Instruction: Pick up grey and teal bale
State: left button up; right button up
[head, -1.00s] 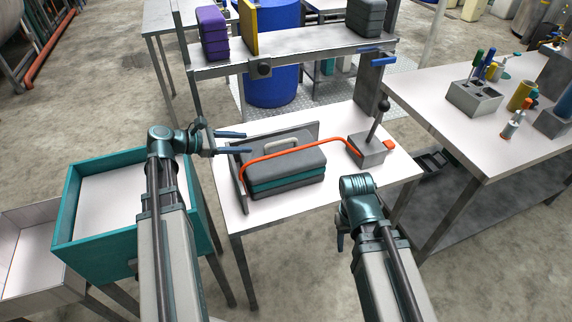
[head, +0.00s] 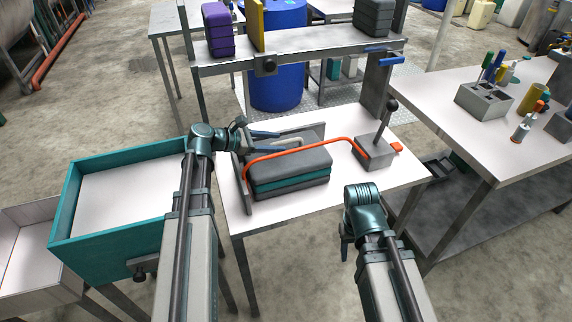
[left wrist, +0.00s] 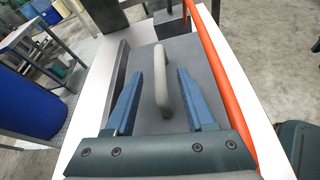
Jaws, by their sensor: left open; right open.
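The grey and teal bale (head: 290,178), grey with a teal band round its middle, lies on the white table (head: 290,215). Its pale grey handle (left wrist: 161,85) stands on top. An orange bar (head: 300,151) runs over the bale, right of the handle in the left wrist view. My left gripper (head: 274,141) is open at the handle; in the left wrist view its blue fingers (left wrist: 161,73) lie on either side of it, apart from it. How deep they reach is unclear. My right gripper (head: 345,248) is open, hanging low in front of the table, away from the bale.
A grey box with a black-knobbed lever (head: 373,152) stands at the bar's right end. A low dark plate (head: 241,185) stands left of the bale. A teal-walled tray (head: 68,215) is at left. A shelf behind (head: 320,48) carries a purple bale (head: 217,30) and a grey bale (head: 373,17).

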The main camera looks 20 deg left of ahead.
aim_at(286, 142)
pick_arm(q)
jog(key=b+x, duration=0.1)
jog(key=x, duration=0.3)
jog(key=shift+w+d, duration=0.1)
grip_shut()
jog(key=shift+r, duration=0.1)
dwell(1.2)
